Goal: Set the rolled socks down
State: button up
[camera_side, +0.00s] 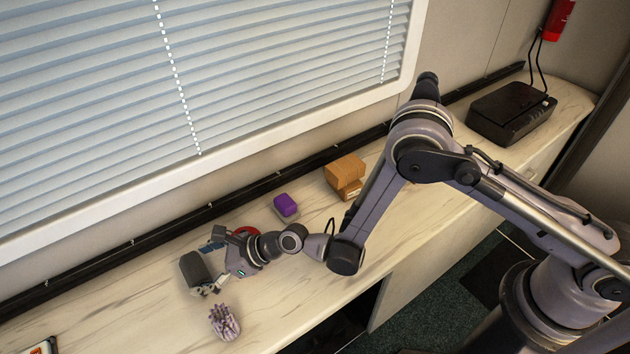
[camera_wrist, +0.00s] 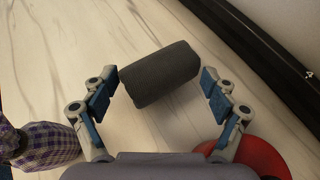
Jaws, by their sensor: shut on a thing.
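The rolled socks (camera_side: 195,269) are a dark grey roll at the left part of the counter in the side view. In the wrist view the roll (camera_wrist: 160,76) lies slantwise between the two blue-padded fingers. My gripper (camera_side: 208,272) is shut on the roll, with one finger at each end of it. The fingers also show in the wrist view (camera_wrist: 158,92). The roll is low over the pale counter (camera_side: 140,310); I cannot tell whether it touches the surface.
A purple checked bundle (camera_side: 224,322) sits close to my gripper, toward the front edge. A red round thing (camera_wrist: 258,155) is partly hidden under my gripper. The window blind (camera_side: 150,100) is behind.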

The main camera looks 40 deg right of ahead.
jog(key=shift+f, duration=0.15)
jog(key=o, duration=0.8)
